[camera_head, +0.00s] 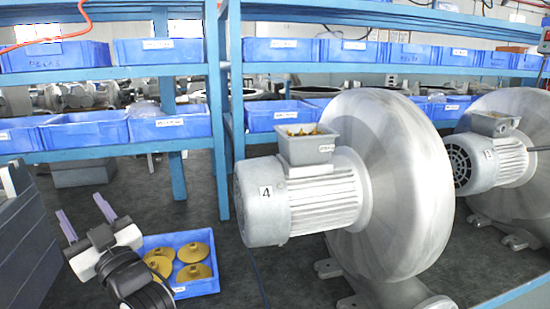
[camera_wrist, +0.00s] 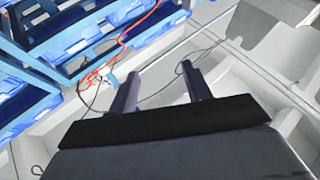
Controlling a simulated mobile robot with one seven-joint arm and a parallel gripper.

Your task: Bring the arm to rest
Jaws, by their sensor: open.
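My gripper (camera_head: 86,218) is at the lower left of the head view, with its two purple-grey fingers apart and nothing between them. It is raised beside and partly in front of a blue tray. In the wrist view my gripper (camera_wrist: 160,90) also shows two separate fingers with an empty gap. Behind them are the ceiling or upper wall, a red hose and blue shelving, so the wrist faces upward or outward. Part of my arm shows at the bottom of the head view.
A blue tray (camera_head: 208,288) with several yellow discs (camera_head: 192,252) lies right of my gripper. A large grey blower (camera_head: 395,190) marked 4 fills the centre right. Grey blocks (camera_head: 25,245) stand at the left edge. Blue shelves with bins (camera_head: 98,128) stand behind. Dark floor (camera_head: 130,200) lies between.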

